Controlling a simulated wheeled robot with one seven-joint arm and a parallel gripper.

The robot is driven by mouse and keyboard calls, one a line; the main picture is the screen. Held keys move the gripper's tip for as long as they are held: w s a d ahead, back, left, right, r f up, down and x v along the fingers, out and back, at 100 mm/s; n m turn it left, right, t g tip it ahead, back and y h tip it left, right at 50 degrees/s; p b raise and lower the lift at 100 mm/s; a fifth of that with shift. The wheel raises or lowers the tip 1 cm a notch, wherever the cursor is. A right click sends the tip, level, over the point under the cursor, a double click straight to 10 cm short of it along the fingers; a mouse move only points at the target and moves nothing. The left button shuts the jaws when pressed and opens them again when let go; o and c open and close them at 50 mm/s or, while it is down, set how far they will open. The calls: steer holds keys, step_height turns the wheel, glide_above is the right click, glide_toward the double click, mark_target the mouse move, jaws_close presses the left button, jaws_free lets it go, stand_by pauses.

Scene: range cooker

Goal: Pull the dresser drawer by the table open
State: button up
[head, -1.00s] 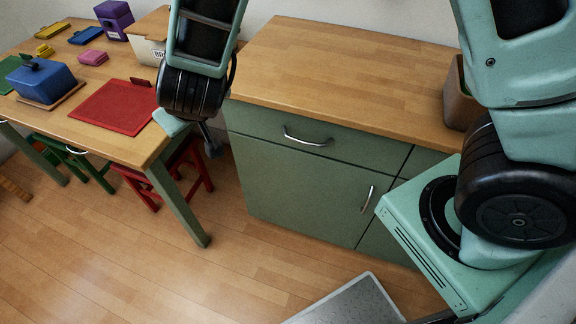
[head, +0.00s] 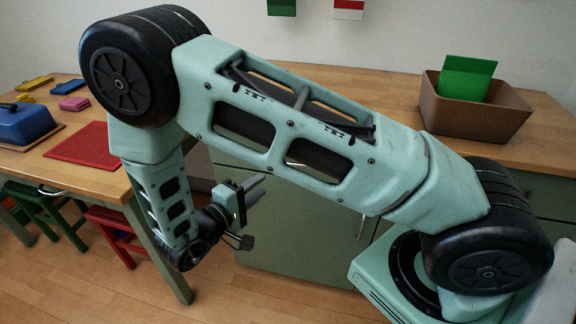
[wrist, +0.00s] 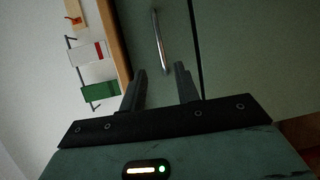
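The dresser (head: 300,225) is green with a wooden top and stands right of the table (head: 85,170). In the head view my arm hides its drawer handle and most of the drawer front. In the wrist view the green drawer front (wrist: 178,55) looks closed, with a silver bar handle (wrist: 158,42). The handle lies just beyond the fingertips, roughly in line with the gap between them and not touching. My gripper (wrist: 160,72) is open and empty. In the head view my gripper (head: 256,188) is in front of the dresser's left part.
A brown bin (head: 470,118) holding a green item (head: 467,78) stands on the dresser top. A red mat (head: 85,145) and blue box (head: 25,122) lie on the table. Red and green stools stand beneath it. Open floor lies before the dresser.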

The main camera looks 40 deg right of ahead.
steer(key=x, duration=1.3)
steer(key=shift+w+d, duration=0.1)
jaws_close()
